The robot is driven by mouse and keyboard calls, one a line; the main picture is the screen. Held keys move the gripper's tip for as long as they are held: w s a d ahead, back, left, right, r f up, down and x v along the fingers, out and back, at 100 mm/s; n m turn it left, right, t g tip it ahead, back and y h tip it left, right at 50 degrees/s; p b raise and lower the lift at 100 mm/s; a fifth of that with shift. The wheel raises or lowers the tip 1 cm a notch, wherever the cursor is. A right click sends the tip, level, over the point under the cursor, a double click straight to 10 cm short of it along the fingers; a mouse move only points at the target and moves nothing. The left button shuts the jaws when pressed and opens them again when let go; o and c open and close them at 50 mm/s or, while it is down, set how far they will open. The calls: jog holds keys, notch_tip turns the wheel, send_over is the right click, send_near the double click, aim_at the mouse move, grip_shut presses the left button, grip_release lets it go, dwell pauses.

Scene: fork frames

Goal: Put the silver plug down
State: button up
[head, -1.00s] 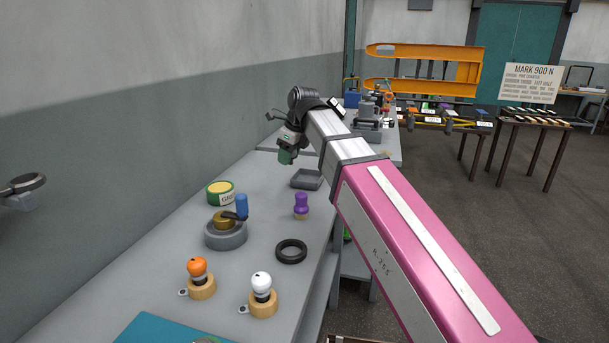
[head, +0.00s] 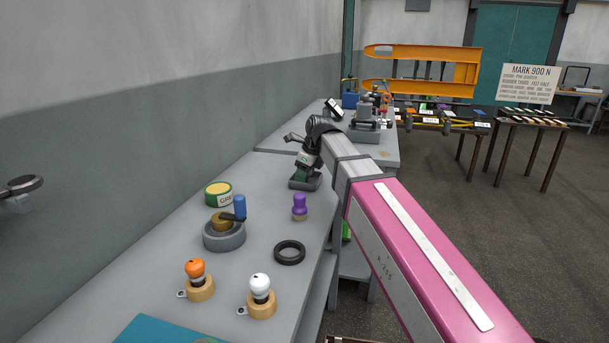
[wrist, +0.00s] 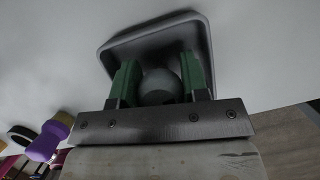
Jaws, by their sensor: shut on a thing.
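My gripper (wrist: 161,83) has green fingers, shut on a rounded grey thing, the silver plug (wrist: 160,88), in the wrist view. The plug sits between the fingers in front of a shallow grey tray (wrist: 203,32). In the head view my gripper (head: 303,174) is low over the same tray (head: 304,187) on the grey bench, and the plug is hidden there. I cannot tell whether the plug touches the tray floor.
A purple-topped peg (head: 299,206) stands near the tray, with a black ring (head: 289,253) nearer. A green and yellow tin (head: 218,193) and a round grey fixture with a blue handle (head: 225,236) stand to the left. Orange (head: 199,282) and white (head: 261,297) knobbed pieces stand at the front.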

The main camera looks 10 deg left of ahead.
jog(key=shift+f, duration=0.2)
jog(key=o, duration=0.5)
jog(key=shift+c, duration=0.2)
jog(key=v, duration=1.2)
jog(key=shift+r, duration=0.15)
